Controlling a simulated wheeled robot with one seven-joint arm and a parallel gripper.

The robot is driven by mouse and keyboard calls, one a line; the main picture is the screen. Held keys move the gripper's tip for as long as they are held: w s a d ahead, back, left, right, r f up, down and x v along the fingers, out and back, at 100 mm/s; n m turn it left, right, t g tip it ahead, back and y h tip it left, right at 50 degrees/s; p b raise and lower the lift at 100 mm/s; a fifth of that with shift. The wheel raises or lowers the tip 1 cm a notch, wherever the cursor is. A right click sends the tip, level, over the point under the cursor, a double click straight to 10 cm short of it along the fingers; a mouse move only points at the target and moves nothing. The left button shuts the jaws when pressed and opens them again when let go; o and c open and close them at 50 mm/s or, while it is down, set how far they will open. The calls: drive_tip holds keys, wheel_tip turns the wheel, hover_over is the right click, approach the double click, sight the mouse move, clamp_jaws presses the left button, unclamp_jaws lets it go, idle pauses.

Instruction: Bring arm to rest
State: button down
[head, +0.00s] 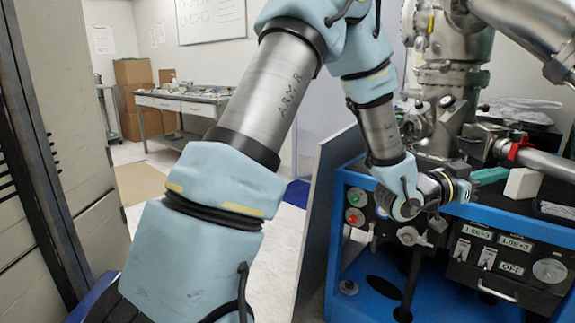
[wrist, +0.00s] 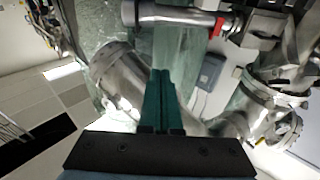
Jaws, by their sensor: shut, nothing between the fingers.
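My arm, pale blue and grey, rises from the lower left of the head view, bends at the top and comes down to a wrist in front of the blue equipment frame (head: 345,255). In the wrist view my gripper (wrist: 158,75) shows two teal fingers side by side, pressed together with nothing between them. A teal piece right of the wrist in the head view may be these fingers, but I cannot tell for sure. The fingers point towards steel pipework (wrist: 118,78), with no clear contact visible.
A steel vacuum chamber (head: 455,80) stands behind the wrist. A pipe with a red ring (head: 520,150) runs close to it on the right. A control panel (head: 505,258) is below. A tall cabinet (head: 60,110) stands left. A bench (head: 205,103) and boxes (head: 135,95) are at the back.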

drive_tip(key=w+a+f+n+t+y, duration=0.25)
drive_tip(key=w+a+y, duration=0.2)
drive_tip(key=a, duration=0.25)
drive_tip(key=w+a+f+n+t+y, duration=0.2)
drive_tip(key=w+a+f+y, duration=0.15)
drive_tip(key=w+a, duration=0.25)
drive_tip(key=w+a+f+n+y, duration=0.1)
drive_tip(key=a+f+n+y, duration=0.15)
drive_tip(key=a, duration=0.55)
drive_tip(key=w+a+f+n+y, duration=0.15)
drive_tip(key=a+y, duration=0.25)
drive_tip(key=a, duration=0.5)
drive_tip(key=s+a+f+n+g+y, duration=0.1)
drive_tip(key=s+a+n+g+y, duration=0.15)
drive_tip(key=s+a, duration=0.55)
drive_tip(key=s+a+f+n+g+y, duration=0.2)
drive_tip(key=s+a+n+g, duration=0.3)
drive_tip(key=a, duration=0.6)
wheel_tip(320, 180, up, 15)
drive_tip(key=s+m+p, duration=0.1)
drive_tip(key=p, duration=1.4)
drive_tip(key=shift+t, duration=0.4)
drive_tip(key=c, duration=1.5)
unclamp_jaws()
drive_tip(key=shift+s+d, duration=0.1)
